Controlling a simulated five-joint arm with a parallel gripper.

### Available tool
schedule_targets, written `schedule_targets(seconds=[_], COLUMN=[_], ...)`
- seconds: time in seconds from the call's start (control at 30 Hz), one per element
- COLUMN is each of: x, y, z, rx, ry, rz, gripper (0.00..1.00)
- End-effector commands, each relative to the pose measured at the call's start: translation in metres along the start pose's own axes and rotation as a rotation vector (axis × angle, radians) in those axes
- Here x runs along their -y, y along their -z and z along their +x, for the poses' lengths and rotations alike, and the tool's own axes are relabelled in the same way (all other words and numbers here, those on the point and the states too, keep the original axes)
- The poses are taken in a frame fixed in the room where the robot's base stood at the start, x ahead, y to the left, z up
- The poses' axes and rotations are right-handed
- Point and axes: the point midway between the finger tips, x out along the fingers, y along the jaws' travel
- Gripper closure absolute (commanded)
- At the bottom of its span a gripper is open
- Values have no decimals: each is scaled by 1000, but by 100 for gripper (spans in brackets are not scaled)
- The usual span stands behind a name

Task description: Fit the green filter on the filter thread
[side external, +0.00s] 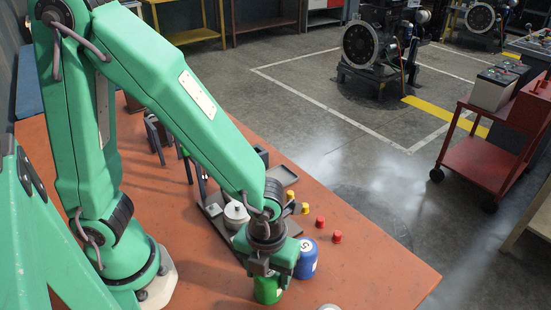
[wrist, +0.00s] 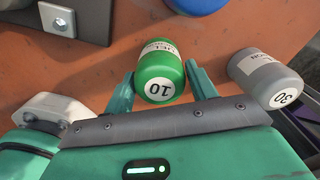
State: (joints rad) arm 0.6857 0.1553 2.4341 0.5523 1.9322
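The green filter (side external: 267,290) stands on the orange bench top below my gripper (side external: 266,268). In the wrist view, the green filter (wrist: 160,70) shows a white end label marked 10. It lies between the two teal fingers of my gripper (wrist: 162,70), one close on each side. I cannot tell whether the fingers press on it or leave a thin gap. The filter thread is not clearly recognisable. A dark fixture with a pale round part (side external: 236,214) stands behind my gripper in the side view.
A blue filter (side external: 307,260) stands close to the right of the green one. A grey filter (wrist: 265,78) marked 30 is beside the right finger. Small red caps (side external: 337,237) and yellow caps (side external: 305,208) lie behind. The bench's right part (side external: 385,270) is clear.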

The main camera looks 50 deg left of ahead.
Motion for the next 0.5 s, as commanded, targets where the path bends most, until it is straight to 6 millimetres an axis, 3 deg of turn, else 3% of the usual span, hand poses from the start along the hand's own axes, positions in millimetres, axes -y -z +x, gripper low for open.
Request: schedule_targets(seconds=[0.03, 0.2, 0.5], x=[0, 0, 0], y=[0, 0, 0], z=[0, 0, -1], rx=[0, 0, 1], ry=[0, 0, 2], rz=[0, 0, 0], gripper=[54, 87, 88])
